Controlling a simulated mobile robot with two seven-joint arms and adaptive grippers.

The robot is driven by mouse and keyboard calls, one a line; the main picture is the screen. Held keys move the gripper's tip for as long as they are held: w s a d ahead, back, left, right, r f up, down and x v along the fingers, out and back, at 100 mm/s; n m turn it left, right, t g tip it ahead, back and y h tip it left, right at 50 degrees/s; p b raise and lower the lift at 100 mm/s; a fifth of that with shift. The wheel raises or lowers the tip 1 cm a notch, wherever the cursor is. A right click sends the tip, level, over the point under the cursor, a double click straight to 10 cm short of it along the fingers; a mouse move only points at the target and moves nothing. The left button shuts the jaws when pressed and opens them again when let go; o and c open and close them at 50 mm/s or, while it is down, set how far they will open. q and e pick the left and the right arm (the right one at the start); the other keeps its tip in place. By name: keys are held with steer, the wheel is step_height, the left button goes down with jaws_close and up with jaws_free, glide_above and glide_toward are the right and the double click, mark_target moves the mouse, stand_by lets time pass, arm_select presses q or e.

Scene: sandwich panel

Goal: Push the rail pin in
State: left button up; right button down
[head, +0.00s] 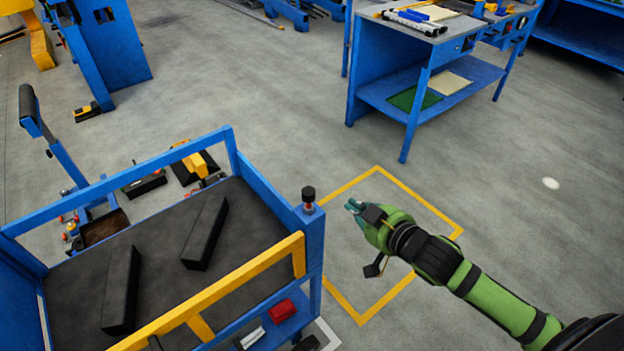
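The rail pin (308,195) has a black knob on a short stem. It stands upright on top of the blue corner post of the cart, beside the end of the yellow rail (230,289). My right gripper (351,205), on a green arm, is just to the right of the pin in the picture, with a visible gap between them. Its teal fingers point left toward the pin and look closed together, with nothing held. How far the pin sits in the post cannot be told. My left gripper is not in view.
The blue cart's dark deck (160,245) carries two black blocks. A red item (282,311) lies on a lower shelf. A yellow square (437,213) marks the floor under my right arm. A blue workbench (392,57) stands behind; open floor lies between.

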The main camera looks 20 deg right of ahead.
steer(key=s+a+r+y, duration=0.1)
steer(key=a+r, duration=0.1)
steer(key=r, duration=0.2)
steer(key=s+a+r+n+y, duration=0.1)
steer(key=a+r, duration=0.1)
steer(key=r, duration=0.2)
steer(key=shift+s+a+r+t, duration=0.2)
steer(key=shift+a+r+t, duration=0.05)
steer(key=shift+r+t, duration=0.15)
steer(key=p, duration=0.3)
glide_above(308, 195)
steer(key=s, duration=0.1)
step_height(308, 195, down, 2)
steer(key=f, duration=0.4)
steer(key=shift+d+f, duration=0.3)
steer(key=shift+f, duration=0.1)
steer(key=shift+w, duration=0.1)
